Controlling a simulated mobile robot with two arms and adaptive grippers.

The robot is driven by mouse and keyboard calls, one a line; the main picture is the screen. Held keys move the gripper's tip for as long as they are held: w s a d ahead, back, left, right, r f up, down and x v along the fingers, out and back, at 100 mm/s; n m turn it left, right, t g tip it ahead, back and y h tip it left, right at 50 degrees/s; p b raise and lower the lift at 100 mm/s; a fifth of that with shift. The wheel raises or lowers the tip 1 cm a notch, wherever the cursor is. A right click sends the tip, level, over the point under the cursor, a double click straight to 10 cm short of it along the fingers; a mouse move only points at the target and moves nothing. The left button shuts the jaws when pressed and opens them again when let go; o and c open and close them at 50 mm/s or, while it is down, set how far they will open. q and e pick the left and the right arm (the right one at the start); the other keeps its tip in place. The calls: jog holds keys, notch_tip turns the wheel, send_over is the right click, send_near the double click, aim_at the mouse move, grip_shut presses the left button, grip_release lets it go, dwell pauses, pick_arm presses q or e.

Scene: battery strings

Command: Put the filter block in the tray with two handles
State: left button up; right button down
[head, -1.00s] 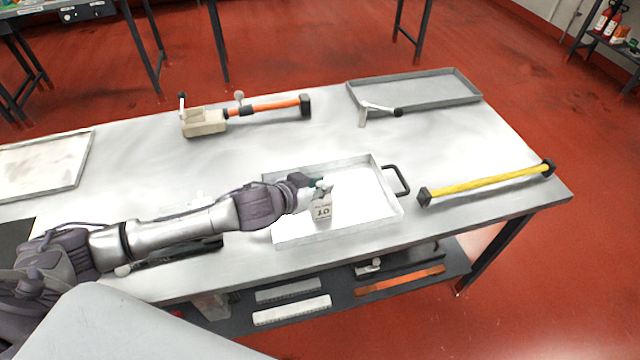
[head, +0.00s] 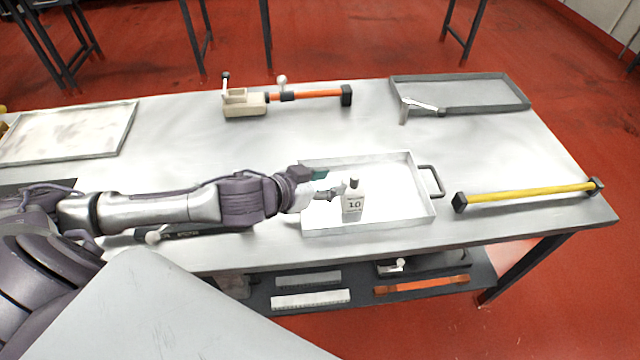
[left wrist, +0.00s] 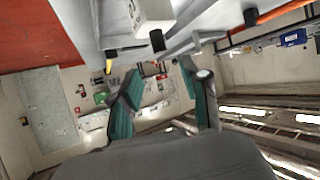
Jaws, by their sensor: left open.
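The filter block, a small white block marked "10" with a dark top piece (head: 352,203), stands upright in the shallow metal tray with handles (head: 400,222). The tray's right handle (head: 438,180) shows; its left side is partly hidden by my arm. My left gripper (head: 333,184) is open over the left part of the tray, just left of the block and apparently apart from it. In the left wrist view a white block (left wrist: 152,14) shows at the top edge, beyond the open teal fingers (left wrist: 163,88). My right gripper is not in view.
A yellow bar with black ends (head: 525,195) lies right of the tray. A grey tray (head: 460,108) and an orange-handled tool (head: 310,95) lie behind. Another tray (head: 70,155) is at the left. The table between them is clear.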

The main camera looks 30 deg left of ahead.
pick_arm(q)
jog(key=shift+v, duration=1.25)
